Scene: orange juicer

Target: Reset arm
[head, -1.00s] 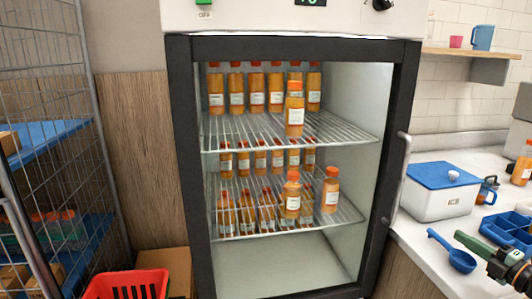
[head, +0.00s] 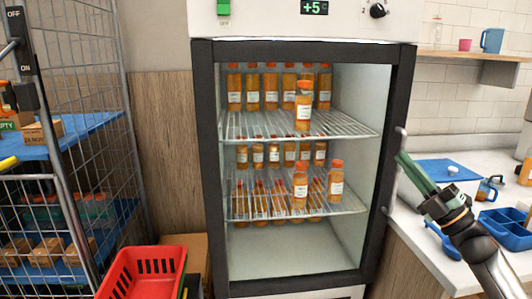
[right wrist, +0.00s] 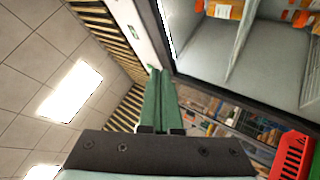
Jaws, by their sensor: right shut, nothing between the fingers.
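My right gripper (head: 418,174) is at the right of the head view, in front of the counter and just right of the fridge door frame. Its green fingers are shut and empty, pointing up and left. In the right wrist view the shut fingers (right wrist: 158,100) point toward the fridge frame. My left gripper is not in view. The fridge (head: 300,52) faces me with its interior showing. Orange juice bottles with orange caps stand on its shelves, including a front bottle (head: 303,106) on the top shelf and another bottle (head: 300,184) on the lower shelf.
A white ice box with a blue lid (head: 445,170), a blue scoop (head: 440,240) and a blue divided tray (head: 505,228) sit on the right counter. A red basket (head: 145,272) stands at lower left beside a wire cage (head: 75,130). The fridge floor is clear.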

